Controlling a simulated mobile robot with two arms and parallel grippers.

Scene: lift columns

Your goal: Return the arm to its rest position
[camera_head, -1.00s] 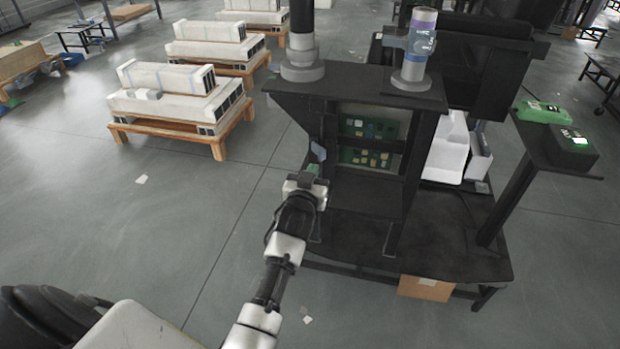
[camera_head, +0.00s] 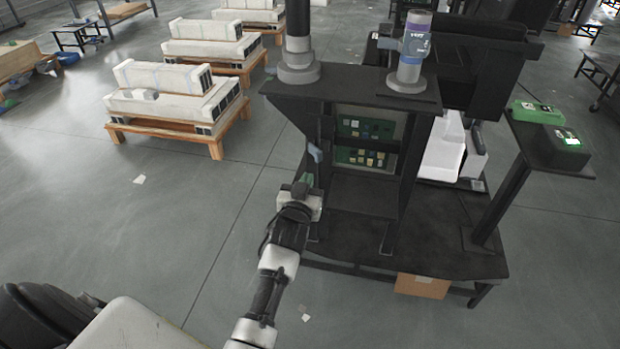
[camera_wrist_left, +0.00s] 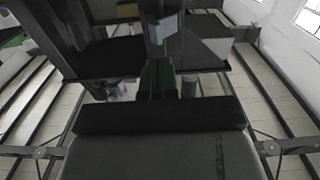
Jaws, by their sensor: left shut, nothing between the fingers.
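My left arm comes in from the bottom of the head view. Its gripper (camera_head: 306,183) is at the left front side of the black workstation (camera_head: 350,90), near a small grey-blue handle (camera_head: 315,152) on the workstation's side, with a visible gap between them. The green fingertips are together and hold nothing. In the left wrist view the shut green fingers (camera_wrist_left: 157,76) point at dark frame parts, with a pale grey-blue piece (camera_wrist_left: 160,32) beyond them. My right gripper is not in view.
The workstation holds a green circuit board panel (camera_head: 368,140). A side stand (camera_head: 545,150) with green devices is at right. A cardboard box (camera_head: 422,286) lies under the base. White units on wooden pallets (camera_head: 172,128) stand at back left.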

